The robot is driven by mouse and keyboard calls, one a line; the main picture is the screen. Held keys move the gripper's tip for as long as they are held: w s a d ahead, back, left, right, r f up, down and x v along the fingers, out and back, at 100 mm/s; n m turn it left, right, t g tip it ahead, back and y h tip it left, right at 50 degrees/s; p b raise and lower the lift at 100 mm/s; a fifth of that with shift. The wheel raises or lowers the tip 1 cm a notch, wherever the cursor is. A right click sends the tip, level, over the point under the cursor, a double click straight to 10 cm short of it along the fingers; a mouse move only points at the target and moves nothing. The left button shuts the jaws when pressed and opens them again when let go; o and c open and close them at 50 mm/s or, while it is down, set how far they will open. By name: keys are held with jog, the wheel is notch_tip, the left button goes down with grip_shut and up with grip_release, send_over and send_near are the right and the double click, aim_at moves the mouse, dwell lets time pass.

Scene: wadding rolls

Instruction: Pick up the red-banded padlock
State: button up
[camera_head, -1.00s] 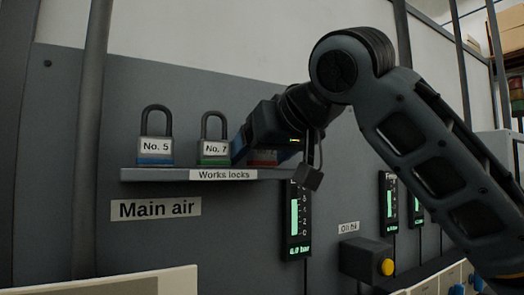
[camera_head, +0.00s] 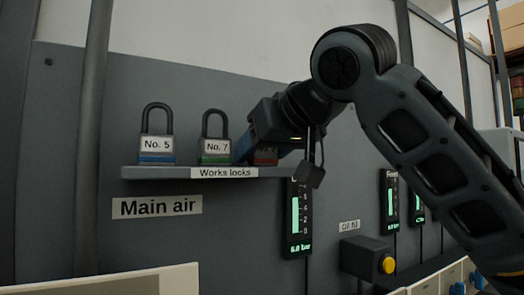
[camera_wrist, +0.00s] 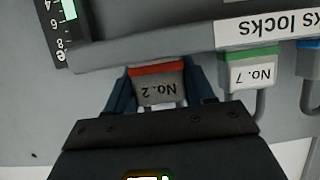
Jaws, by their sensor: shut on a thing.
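The red-banded padlock (camera_wrist: 158,88), labelled No. 2, shows upside down in the wrist view between the two blue fingers of my gripper (camera_wrist: 157,95). My gripper is shut on it. In the head view the padlock (camera_head: 265,156) is mostly hidden behind my gripper (camera_head: 258,150), with only a little of its red band and body showing at the right end of the shelf (camera_head: 150,173). It appears at shelf level; I cannot tell whether its base is clear of the shelf. Its shackle is mostly hidden by my gripper.
The blue-banded No. 5 padlock (camera_head: 156,145) and green-banded No. 7 padlock (camera_head: 214,147) stand upright to the left, No. 7 close beside my gripper. A gauge (camera_head: 299,218) and yellow button (camera_head: 387,265) are below right.

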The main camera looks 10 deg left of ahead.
jog(key=shift+r, duration=0.45)
notch_tip(320, 180, up, 4)
jog(key=shift+d+f, duration=0.15)
jog(key=shift+f, duration=0.05)
jog(key=s+d+r, duration=0.2)
jog(key=d+r, duration=0.1)
jog(key=d, duration=0.2)
jog(key=s+d+r+b, duration=0.1)
jog(key=s+d+r, duration=0.1)
jog(key=d, duration=0.3)
jog(key=shift+s+d+r, duration=0.2)
jog(key=shift+s+r, duration=0.15)
jog(key=shift+r, duration=0.4)
